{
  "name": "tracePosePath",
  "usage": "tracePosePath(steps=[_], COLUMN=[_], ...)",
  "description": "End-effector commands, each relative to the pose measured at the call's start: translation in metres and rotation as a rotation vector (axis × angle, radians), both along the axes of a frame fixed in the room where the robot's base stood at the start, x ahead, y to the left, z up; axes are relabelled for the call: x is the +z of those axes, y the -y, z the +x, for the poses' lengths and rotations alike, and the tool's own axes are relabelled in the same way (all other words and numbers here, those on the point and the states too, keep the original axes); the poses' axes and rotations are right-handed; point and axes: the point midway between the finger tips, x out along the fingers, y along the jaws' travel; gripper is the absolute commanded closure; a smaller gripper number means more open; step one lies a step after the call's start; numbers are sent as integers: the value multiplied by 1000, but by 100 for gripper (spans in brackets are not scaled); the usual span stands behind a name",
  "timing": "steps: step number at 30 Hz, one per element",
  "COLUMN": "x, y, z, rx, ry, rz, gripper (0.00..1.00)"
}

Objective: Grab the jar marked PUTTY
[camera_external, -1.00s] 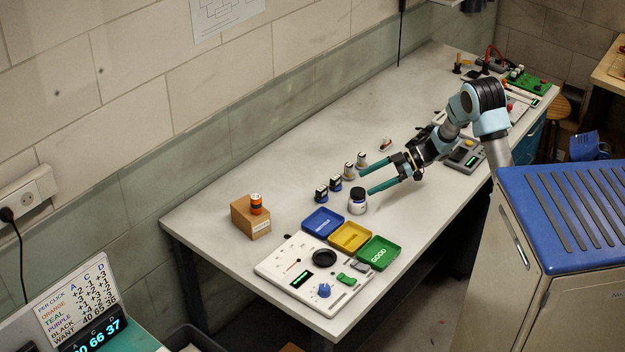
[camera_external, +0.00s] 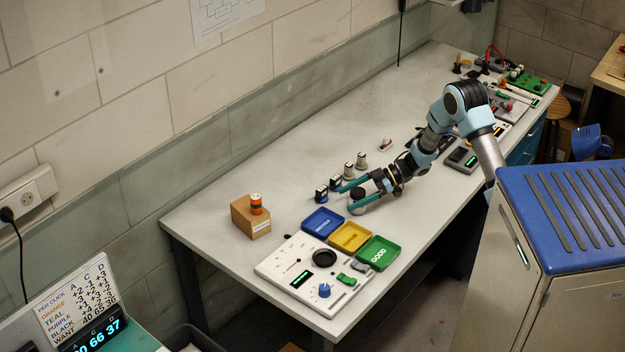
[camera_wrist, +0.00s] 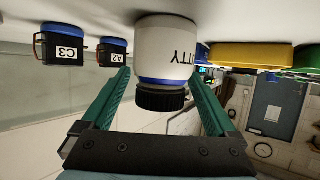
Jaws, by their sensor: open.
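The PUTTY jar (camera_external: 357,194) is white with a black lid and stands upright on the bench, behind the blue and yellow trays. In the wrist view the jar (camera_wrist: 166,50) appears upside down, with the letters "TTY" readable and its black ribbed lid toward me. My gripper (camera_external: 346,197) is low over the bench with its teal fingers open, one on each side of the jar. In the wrist view the fingers (camera_wrist: 160,85) flank the jar, with a visible gap on the left; contact on the right cannot be told. The near finger hides part of the jar in the external view.
Two small servos, marked C3 (camera_wrist: 63,46) and A2 (camera_wrist: 113,50), stand beside the jar. Blue (camera_external: 322,222), yellow (camera_external: 350,236) and green (camera_external: 378,252) trays lie in front of it. A cardboard box (camera_external: 250,218) stands left. The bench (camera_external: 300,140) is clear toward the wall.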

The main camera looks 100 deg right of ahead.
Motion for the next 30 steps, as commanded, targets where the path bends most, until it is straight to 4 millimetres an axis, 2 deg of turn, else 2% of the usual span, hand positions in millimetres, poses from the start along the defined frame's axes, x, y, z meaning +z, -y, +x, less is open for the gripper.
tracePosePath(steps=[3, 9, 30], x=[-3, -4, -4], y=[-2, -2, -2], z=[10, 10, 10], rx=[1, 0, 0], ry=[0, 0, 0], rz=[1, 0, 0], gripper=[7, 8, 87])
